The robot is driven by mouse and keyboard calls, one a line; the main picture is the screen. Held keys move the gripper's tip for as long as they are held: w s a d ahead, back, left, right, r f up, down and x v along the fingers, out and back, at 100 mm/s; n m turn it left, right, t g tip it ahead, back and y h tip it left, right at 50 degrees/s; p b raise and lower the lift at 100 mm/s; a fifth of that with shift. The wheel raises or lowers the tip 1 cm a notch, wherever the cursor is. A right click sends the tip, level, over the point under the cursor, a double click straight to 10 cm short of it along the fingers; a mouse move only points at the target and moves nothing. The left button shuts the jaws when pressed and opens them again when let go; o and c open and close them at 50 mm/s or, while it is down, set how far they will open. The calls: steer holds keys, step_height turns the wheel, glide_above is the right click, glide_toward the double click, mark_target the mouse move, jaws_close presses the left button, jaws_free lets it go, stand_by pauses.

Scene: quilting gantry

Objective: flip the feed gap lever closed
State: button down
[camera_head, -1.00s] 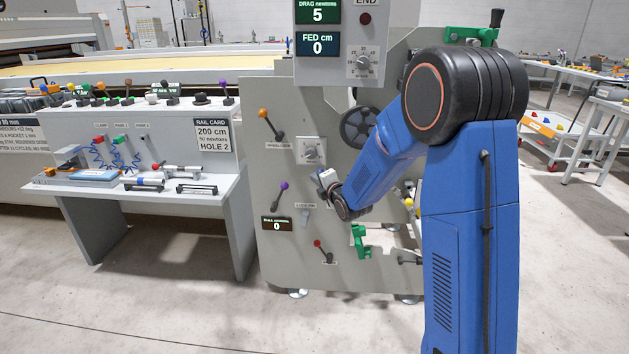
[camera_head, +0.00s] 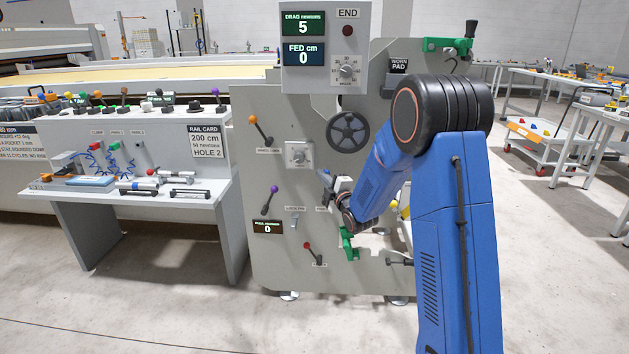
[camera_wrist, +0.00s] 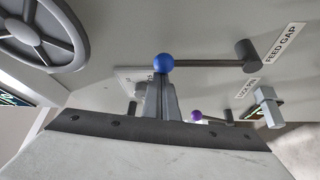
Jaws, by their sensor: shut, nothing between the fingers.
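The feed gap lever shows in the wrist view: a blue ball knob (camera_wrist: 163,63) on a thin grey rod (camera_wrist: 208,63), ending at a dark round hub (camera_wrist: 249,55) beside the FEED GAP label (camera_wrist: 285,43). My gripper (camera_wrist: 161,86) is shut and empty, its fingertips pointing at the blue knob and overlapping its lower edge in the picture. I cannot tell whether they touch it. In the head view my gripper (camera_head: 326,181) is in front of the grey machine panel (camera_head: 273,107), below the handwheel.
Near my gripper are the dark handwheel (camera_head: 348,132), a dial (camera_head: 298,155), a purple-knobbed lever (camera_head: 270,200) and the lock pin (camera_head: 294,222). A red-knobbed lever (camera_head: 313,253) and green part (camera_head: 347,244) are lower. A grey bench (camera_head: 138,199) stands left.

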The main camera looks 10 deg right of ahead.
steer(key=s+d+f+m+t+h, duration=0.1)
steer(key=s+d+m+t, duration=0.1)
steer(key=d+m, duration=0.3)
steer(key=shift+d+f, duration=0.2)
steer(key=shift+d, duration=0.65)
